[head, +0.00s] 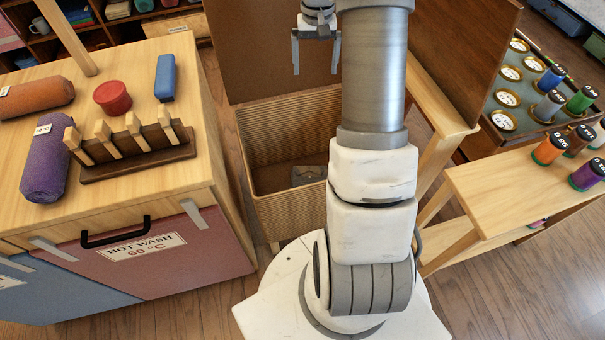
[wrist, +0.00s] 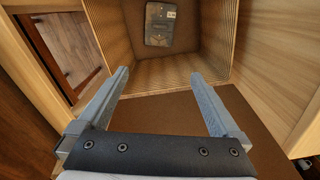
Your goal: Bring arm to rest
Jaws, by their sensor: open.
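My gripper (head: 315,62) is open and empty. In the head view it hangs at the top middle, above an open ribbed bin (head: 290,215) and in front of a brown upright panel (head: 250,45). In the wrist view my gripper (wrist: 160,77) shows two grey fingers spread wide with nothing between them. The bin (wrist: 212,68) lies beyond the fingertips there. A dark flat item with a pale label (wrist: 160,24) lies on the bin's floor. It shows only in part in the head view (head: 308,174), with my arm in front of the bin's right side.
At left, a wooden cabinet (head: 205,150) carries rolled towels, a red round piece (head: 113,97), a blue block (head: 165,78) and a pegged rack (head: 140,165). At right, a wooden bench (head: 490,195) holds several labelled spools. A tray of round dials (head: 508,98) lies behind it.

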